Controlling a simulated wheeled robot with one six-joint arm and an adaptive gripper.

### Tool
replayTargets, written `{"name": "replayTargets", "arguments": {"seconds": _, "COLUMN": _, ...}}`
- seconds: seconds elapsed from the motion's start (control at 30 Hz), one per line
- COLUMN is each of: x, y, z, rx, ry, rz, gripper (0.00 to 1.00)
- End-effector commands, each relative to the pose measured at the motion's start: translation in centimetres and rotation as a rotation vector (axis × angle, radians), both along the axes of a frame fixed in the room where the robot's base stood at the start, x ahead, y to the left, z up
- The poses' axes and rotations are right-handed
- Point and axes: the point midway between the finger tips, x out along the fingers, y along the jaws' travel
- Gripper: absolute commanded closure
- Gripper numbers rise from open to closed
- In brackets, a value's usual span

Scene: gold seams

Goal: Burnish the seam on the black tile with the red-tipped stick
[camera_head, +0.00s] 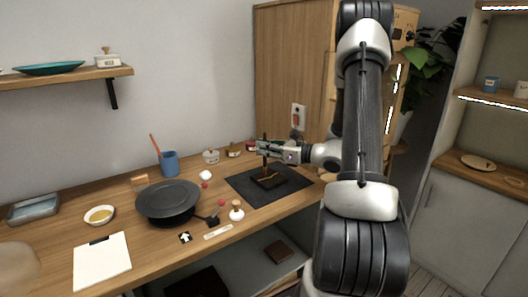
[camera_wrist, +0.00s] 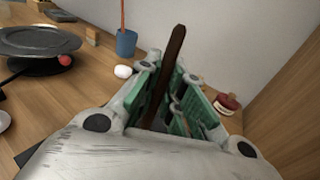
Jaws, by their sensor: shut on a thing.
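My gripper (camera_head: 268,148) is shut on a dark brown stick (camera_wrist: 170,70), held upright in its jaws. The stick's coloured tip cannot be made out in either view, so I cannot tell if it is red. The black tile (camera_head: 268,180) lies on a dark mat (camera_head: 240,184), below my gripper. A faint gold seam seems to show on the tile. The stick's lower end is over the tile; I cannot tell whether it touches. The tile is hidden by my gripper in the wrist view.
A white sheet (camera_head: 102,262) and a small bowl (camera_head: 99,215) lie at left. Small pots (camera_head: 211,156) line the back. A cabinet (camera_head: 290,70) rises behind.

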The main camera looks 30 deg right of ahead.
Motion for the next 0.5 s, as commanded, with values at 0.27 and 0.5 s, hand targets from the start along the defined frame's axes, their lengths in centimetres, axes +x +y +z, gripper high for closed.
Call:
{"name": "replayTargets", "arguments": {"seconds": 0.27, "x": -0.1, "y": 0.0, "z": 1.2, "rx": 0.001, "ry": 0.001, "rz": 0.003, "gripper": 1.0}}
{"name": "replayTargets", "arguments": {"seconds": 0.5, "x": -0.2, "y": 0.1, "z": 2.3, "rx": 0.001, "ry": 0.001, "rz": 0.007, "gripper": 1.0}}
